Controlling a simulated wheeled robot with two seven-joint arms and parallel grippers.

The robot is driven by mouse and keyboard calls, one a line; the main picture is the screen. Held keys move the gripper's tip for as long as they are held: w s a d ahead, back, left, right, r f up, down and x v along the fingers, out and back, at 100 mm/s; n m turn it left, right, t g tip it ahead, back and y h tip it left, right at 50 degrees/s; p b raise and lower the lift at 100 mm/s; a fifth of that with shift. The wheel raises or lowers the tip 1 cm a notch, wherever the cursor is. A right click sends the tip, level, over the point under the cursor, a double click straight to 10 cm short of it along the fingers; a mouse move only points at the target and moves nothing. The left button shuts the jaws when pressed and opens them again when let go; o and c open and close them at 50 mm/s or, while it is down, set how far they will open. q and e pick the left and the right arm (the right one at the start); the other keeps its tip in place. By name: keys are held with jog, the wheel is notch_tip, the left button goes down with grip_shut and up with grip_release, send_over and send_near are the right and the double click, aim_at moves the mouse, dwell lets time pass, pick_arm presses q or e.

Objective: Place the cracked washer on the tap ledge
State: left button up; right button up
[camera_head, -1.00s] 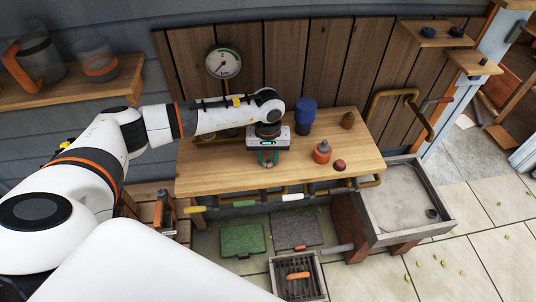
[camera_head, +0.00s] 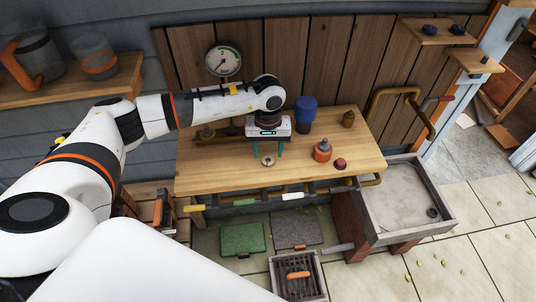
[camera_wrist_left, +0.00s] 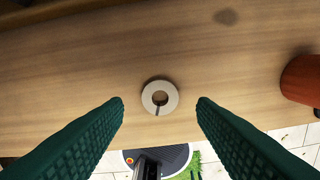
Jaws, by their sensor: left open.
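The cracked washer (camera_head: 268,161) is a small pale ring lying flat on the wooden bench. In the left wrist view the washer (camera_wrist_left: 160,97) shows a dark slit on its lower side. My left gripper (camera_head: 267,149) is open and empty above the bench, with its green fingers apart. In the wrist view the washer lies centred beyond the gap between the fingertips (camera_wrist_left: 160,106), not touched by them. I cannot tell which is the tap ledge. My right gripper is not in view.
Brass pipe (camera_head: 375,105) rises at the right. The bench's front left (camera_head: 215,178) is clear.

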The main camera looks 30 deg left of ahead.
aim_at(268, 162)
pick_arm(q)
notch_tip(268, 162, up, 9)
jog(key=b, duration=0.1)
jog(key=shift+r, duration=0.1)
dwell(0.5)
